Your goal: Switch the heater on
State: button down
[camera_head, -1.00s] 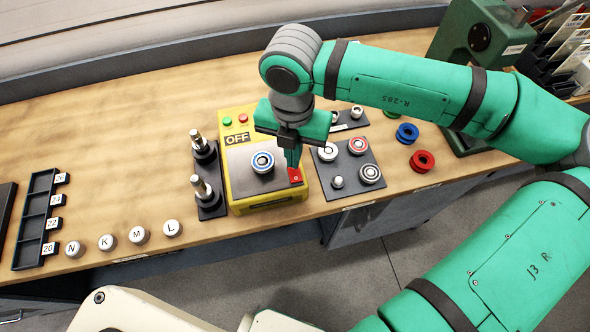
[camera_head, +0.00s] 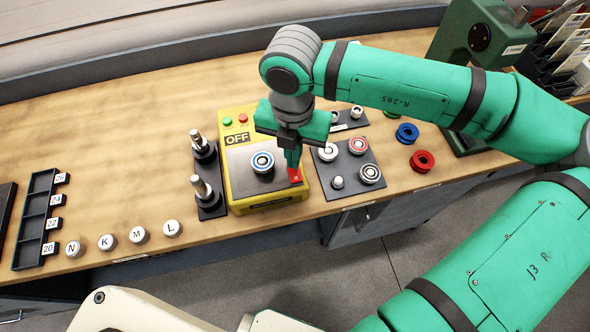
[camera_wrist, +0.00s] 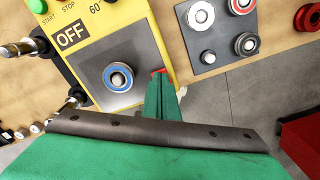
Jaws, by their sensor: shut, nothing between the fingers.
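The heater (camera_head: 237,196) is a yellow box with a dark top plate and an OFF sign (camera_head: 237,138). It also shows in the wrist view (camera_wrist: 150,48), with the OFF sign (camera_wrist: 71,36) readable. A ring-shaped part with a blue band (camera_head: 262,162) sits on its plate. A green START button (camera_wrist: 38,6) and a red STOP button (camera_head: 243,118) are at its back edge. A red switch (camera_head: 297,179) is at its front right corner. My gripper (camera_head: 293,166) is shut and empty, pointing down with its fingertips at the switch, partly hiding it. Contact looks likely but is not certain.
A dark plate with two upright posts (camera_head: 207,190) stands close left of the heater. A dark tray with several round parts (camera_head: 352,180) lies close right. Red (camera_head: 422,161) and blue (camera_head: 407,133) rings lie further right. Lettered knobs (camera_head: 139,235) line the front left edge.

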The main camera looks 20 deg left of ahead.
jog(key=shift+f, duration=0.65)
dwell(0.3)
notch_tip(320, 180, up, 7)
dwell(1.0)
dwell(0.5)
